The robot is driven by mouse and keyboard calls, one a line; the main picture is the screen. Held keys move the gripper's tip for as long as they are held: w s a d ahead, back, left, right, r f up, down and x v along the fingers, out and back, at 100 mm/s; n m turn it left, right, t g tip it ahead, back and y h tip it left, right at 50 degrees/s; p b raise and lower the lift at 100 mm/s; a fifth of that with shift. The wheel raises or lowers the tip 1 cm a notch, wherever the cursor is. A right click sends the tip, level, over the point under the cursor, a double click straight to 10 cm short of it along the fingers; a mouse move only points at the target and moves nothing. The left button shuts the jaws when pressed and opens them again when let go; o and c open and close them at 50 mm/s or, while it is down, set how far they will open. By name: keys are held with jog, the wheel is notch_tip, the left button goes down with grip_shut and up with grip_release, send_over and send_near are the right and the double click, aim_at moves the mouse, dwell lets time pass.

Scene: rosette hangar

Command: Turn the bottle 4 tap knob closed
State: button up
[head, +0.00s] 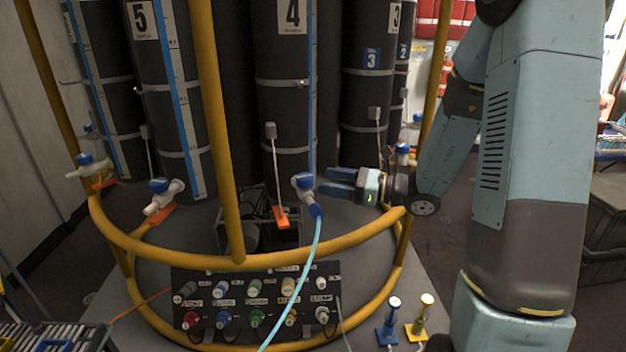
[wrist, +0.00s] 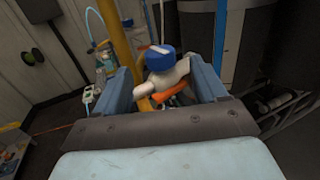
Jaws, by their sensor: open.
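Bottle 4 (head: 285,100) is a tall black cylinder with a white "4" label, behind the yellow rail. Its white tap with a blue knob (head: 305,181) sits low at its front, with a light blue hose (head: 316,235) running down from it. My gripper (head: 329,179) is just right of the tap, open, its two blue fingers pointing at it. In the wrist view, a blue knob (wrist: 160,59) with a white line on top and its white tap body (wrist: 170,76) show between and beyond the open fingers (wrist: 160,82). I cannot tell whether a finger touches the tap.
A yellow rail (head: 220,130) rings the bottles, with an upright post left of the tap. Bottle 5 (head: 170,90) and its tap (head: 160,192) stand left; bottle 3 (head: 366,100) stands right. A black panel of coloured knobs (head: 255,300) is below. An orange tag (head: 281,217) hangs near the tap.

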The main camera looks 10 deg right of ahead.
jog(key=v, duration=0.4)
jog(key=shift+s+d, duration=0.1)
jog(key=shift+d, duration=0.2)
jog(key=s+a+r+n+g+h, duration=0.2)
jog(key=s+n+g+h, duration=0.2)
jog(key=s+n, duration=0.3)
jog(key=s+a+r+n+g+h, duration=0.1)
jog(key=s+r+n+g+h, duration=0.15)
jog(key=s+n, duration=0.45)
jog(key=s+d+r+n+t+h, duration=0.5)
jog(key=s+d+r+n+h, duration=0.2)
jog(key=d+h, duration=0.3)
jog(key=shift+r+n, duration=0.3)
jog(key=shift+n, duration=0.4)
dwell(0.8)
